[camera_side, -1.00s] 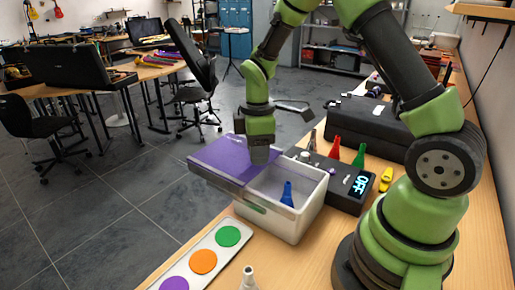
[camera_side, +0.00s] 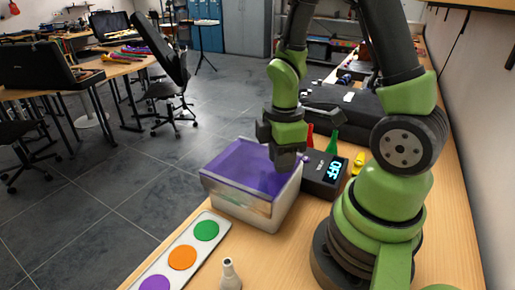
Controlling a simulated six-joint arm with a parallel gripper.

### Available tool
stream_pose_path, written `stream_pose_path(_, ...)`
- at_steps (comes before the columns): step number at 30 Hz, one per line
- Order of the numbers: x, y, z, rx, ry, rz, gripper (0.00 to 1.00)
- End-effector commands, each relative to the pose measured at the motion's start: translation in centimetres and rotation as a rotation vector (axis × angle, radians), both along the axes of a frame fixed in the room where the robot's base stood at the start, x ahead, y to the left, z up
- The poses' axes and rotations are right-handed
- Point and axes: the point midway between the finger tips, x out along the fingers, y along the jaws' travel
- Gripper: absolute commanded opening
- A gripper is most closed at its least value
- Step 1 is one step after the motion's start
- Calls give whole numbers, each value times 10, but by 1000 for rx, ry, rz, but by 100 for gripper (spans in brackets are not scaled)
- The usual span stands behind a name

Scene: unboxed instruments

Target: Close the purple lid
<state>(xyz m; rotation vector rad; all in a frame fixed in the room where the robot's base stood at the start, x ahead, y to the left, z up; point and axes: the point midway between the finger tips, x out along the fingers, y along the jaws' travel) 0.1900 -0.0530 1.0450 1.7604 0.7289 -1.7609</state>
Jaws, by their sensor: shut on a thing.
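The purple lid (camera_side: 243,168) lies flat across the top of the white box (camera_side: 284,208) on the wooden bench. It spans most or all of the opening. Its left end is about level with the box's left wall, and its right end is partly hidden by my gripper. My gripper (camera_side: 286,164) points down at the lid's right end and is shut on it; the fingertips and the exact grip are hard to make out. The inside of the box is hidden under the lid.
A dark device with a lit "OFF" display (camera_side: 326,172) stands close to the right of the box. Red (camera_side: 310,135), green (camera_side: 333,142) and yellow (camera_side: 359,162) items are near it. A panel with coloured discs (camera_side: 182,257) and a small white bottle (camera_side: 229,275) are in front.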

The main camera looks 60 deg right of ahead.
Motion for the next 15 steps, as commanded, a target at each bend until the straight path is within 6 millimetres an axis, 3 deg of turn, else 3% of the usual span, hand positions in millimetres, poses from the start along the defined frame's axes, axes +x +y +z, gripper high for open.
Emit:
stream_pose_path(4, -11, 0, 0, 0, 0, 0, 0)
stream_pose_path(13, -14, 0, 0, 2, 8, -3, 0)
stream_pose_path(14, -14, 0, 0, 2, 8, -3, 31)
stream_pose_path(15, -14, 0, 0, 3, 8, -3, 40)
